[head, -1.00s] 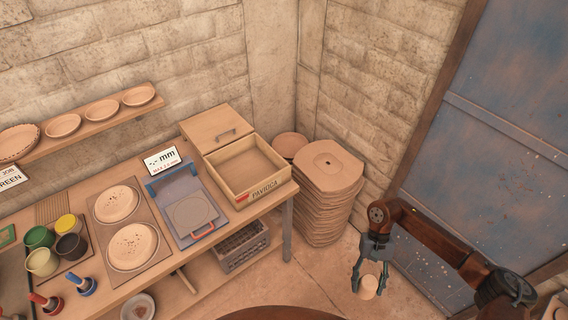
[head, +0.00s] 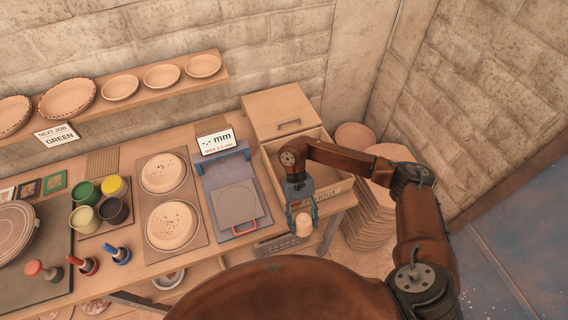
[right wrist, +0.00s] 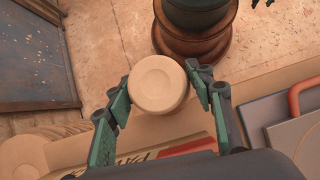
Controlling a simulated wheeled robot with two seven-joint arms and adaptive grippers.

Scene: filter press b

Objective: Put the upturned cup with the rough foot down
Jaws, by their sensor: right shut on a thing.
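The cup (head: 304,226) is small, pale and round. My right gripper (head: 302,216) is shut on it and holds it in the air by the front right end of the bench, close to the front of the open wooden box (head: 268,155). In the right wrist view the cup (right wrist: 158,82) sits between the two fingers (right wrist: 160,98), with a round, ringed end facing the camera. I cannot tell how rough that end is. My left gripper is not in view.
A blue gauge (head: 212,184) with a grey plate, red handle and "-.- mm" display (head: 215,141) stands left of the box. Two plates (head: 172,227) lie farther left, beside several coloured cups (head: 88,192). Stacked slabs (head: 372,205) stand on the floor to the right.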

